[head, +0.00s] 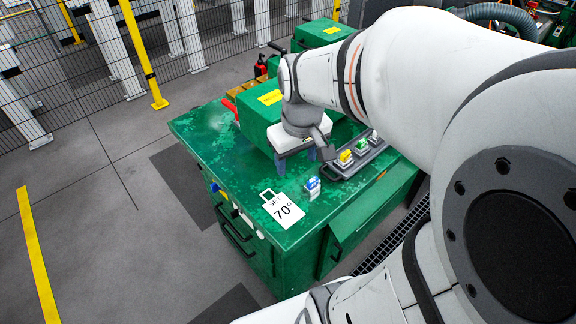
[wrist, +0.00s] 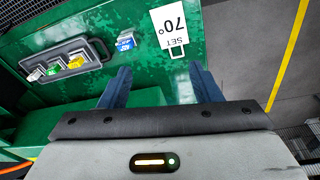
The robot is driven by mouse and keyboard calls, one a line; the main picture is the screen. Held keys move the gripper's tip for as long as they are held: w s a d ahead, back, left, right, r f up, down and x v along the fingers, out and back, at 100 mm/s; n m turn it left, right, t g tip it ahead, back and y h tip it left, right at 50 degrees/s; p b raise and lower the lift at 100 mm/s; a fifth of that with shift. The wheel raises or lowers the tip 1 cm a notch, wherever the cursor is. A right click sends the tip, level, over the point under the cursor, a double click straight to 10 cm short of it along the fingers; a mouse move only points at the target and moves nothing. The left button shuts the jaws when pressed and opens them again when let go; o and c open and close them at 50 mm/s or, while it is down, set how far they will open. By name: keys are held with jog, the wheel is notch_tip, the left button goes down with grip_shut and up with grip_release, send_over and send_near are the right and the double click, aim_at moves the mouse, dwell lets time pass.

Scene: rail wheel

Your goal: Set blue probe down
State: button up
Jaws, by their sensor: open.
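The blue probe (head: 313,188), a small block with a blue top and white lower part, sits on the green bench top (head: 215,135) between the white card and the dark tray. It also shows in the wrist view (wrist: 126,41), beyond the left finger. My gripper (head: 302,166) is open, with nothing between its two blue fingers. In the wrist view my gripper (wrist: 161,72) has its fingers wide apart, and the probe lies outside them. In the head view the fingers are above and behind the probe.
A dark tray (head: 337,173) holds yellow, green and white probes to the right. A white card (head: 282,209) reading "SET 70°" lies left of the blue probe. A green housing (head: 258,122) with a yellow label stands behind my gripper. The left part of the bench top is clear.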

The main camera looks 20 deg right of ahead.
jog(key=s+a+r+m+t, duration=0.1)
jog(key=s+a, duration=0.3)
jog(key=s, duration=0.2)
jog(key=shift+r+m, duration=0.35)
jog(key=shift+m, duration=0.05)
